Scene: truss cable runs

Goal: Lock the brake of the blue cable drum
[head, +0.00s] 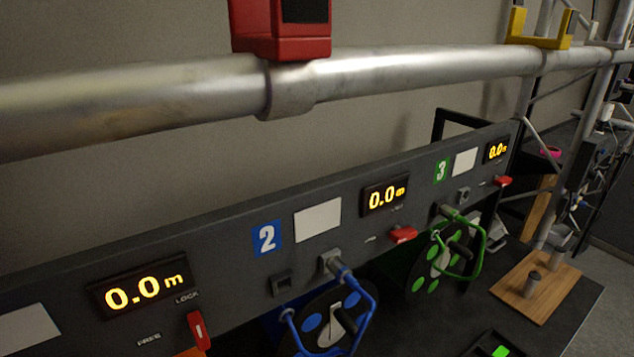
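The blue cable drum (312,322) hangs low in the middle of the head view, below the panel's blue "2" label (267,238). Its blue frame and plug-like end reach up to a grey fitting on the panel. To the right of the label are a blank white plate and a display (385,195) reading 0.0 m. A red brake lever (403,234) sits just under that display and looks roughly sideways. Small lettering stands above it and to its left, too small to read surely. Neither of my grippers shows.
A thick silver truss tube (420,66) crosses above the panel, with a red clamp-like block (290,30) on it. Other red levers sit at the left (199,330) and far right (503,181). A green drum (425,272) hangs right of the blue one. A wooden board (545,300) lies lower right.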

